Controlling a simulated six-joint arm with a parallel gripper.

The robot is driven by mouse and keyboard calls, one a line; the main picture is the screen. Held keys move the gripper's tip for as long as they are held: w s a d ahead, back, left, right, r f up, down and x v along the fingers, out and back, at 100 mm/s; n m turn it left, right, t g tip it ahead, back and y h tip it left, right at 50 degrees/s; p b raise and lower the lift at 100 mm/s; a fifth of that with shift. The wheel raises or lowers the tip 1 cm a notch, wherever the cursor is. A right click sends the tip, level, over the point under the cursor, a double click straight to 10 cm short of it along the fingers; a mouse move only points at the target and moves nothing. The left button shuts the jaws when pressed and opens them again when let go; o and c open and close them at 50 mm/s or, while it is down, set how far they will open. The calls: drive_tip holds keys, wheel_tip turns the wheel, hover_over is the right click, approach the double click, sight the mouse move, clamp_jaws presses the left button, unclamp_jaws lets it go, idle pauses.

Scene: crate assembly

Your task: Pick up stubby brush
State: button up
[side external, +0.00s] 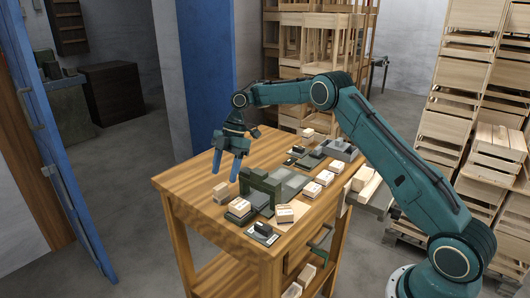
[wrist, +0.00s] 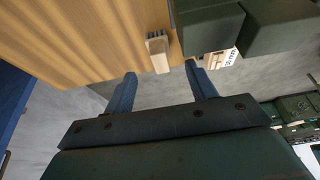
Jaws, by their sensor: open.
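The stubby brush (wrist: 159,60) has a short pale wooden handle and grey bristles. In the wrist view it lies on the wooden table, just beyond the gap between my fingertips, with its handle towards me. In the side view a small pale piece (side external: 221,191) near the table's left edge appears to be the same brush. My gripper (side external: 227,170) has blue fingers pointing down above it, apart from it. In the wrist view my gripper (wrist: 161,70) is open, with nothing between the fingers.
A dark green arch-shaped block (side external: 262,183) stands close to the right of my gripper; green blocks (wrist: 210,30) also show in the wrist view. Small boxes (side external: 285,214) and trays (side external: 285,183) crowd the table (side external: 185,187) to the right. The table's far left part is clear.

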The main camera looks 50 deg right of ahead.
sight(221, 185)
drive_tip(key=shift+x, duration=0.8)
drive_tip(key=shift+x, duration=2.55)
drive_tip(key=c, duration=1.2)
drive_tip(key=shift+o, duration=0.2)
drive_tip(key=shift+r, duration=0.1)
drive_tip(key=shift+r, duration=4.95)
